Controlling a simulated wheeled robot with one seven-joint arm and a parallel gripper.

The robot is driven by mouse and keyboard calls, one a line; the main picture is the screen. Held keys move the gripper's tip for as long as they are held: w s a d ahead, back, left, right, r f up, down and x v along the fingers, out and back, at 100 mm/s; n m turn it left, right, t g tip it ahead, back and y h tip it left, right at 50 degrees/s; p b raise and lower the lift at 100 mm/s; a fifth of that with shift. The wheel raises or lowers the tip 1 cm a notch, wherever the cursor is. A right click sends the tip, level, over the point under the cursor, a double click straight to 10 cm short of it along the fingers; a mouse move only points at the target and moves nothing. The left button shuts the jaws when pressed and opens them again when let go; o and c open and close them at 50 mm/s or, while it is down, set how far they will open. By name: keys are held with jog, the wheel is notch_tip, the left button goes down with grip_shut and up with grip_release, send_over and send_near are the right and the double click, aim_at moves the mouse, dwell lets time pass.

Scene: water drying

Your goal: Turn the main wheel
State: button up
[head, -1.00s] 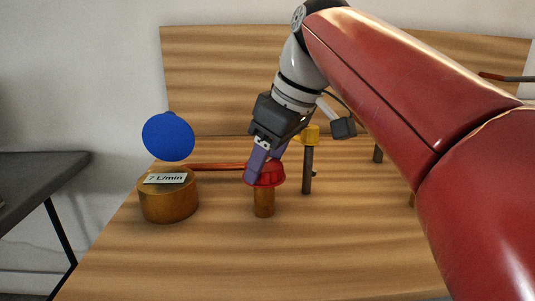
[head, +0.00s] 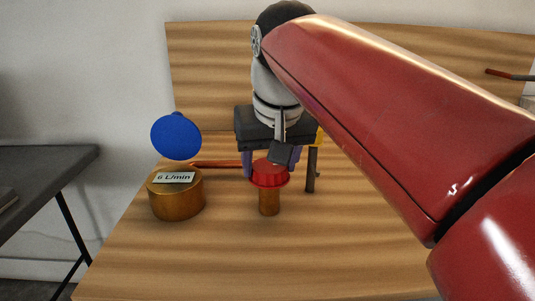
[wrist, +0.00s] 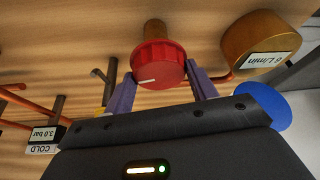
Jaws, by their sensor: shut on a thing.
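The main wheel is most likely the red ribbed knob (head: 270,174) on a short brass-brown post (head: 269,202) standing on the wooden board. It also shows in the wrist view (wrist: 158,66), with a white mark on its face. A brass cylinder (head: 176,200) to the left bears a label reading 6 L/min (head: 174,178).
A blue disc (head: 175,136) stands behind the brass cylinder. A copper pipe (head: 216,164) runs towards the wheel. A dark post (head: 311,172) with a yellow part stands right of it. The wrist view shows labels reading 3.0 bar (wrist: 45,134) and COLD (wrist: 44,149). The front board is clear.

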jog(key=shift+m, duration=0.5)
jog(key=o, duration=1)
jog(key=p+v, duration=0.1)
jog(key=v, duration=0.6)
jog(key=shift+s+r+p, duration=0.2)
jog(key=shift+r+p, duration=0.1)
jog(key=shift+r, duration=0.1)
jog(key=shift+a, duration=0.1)
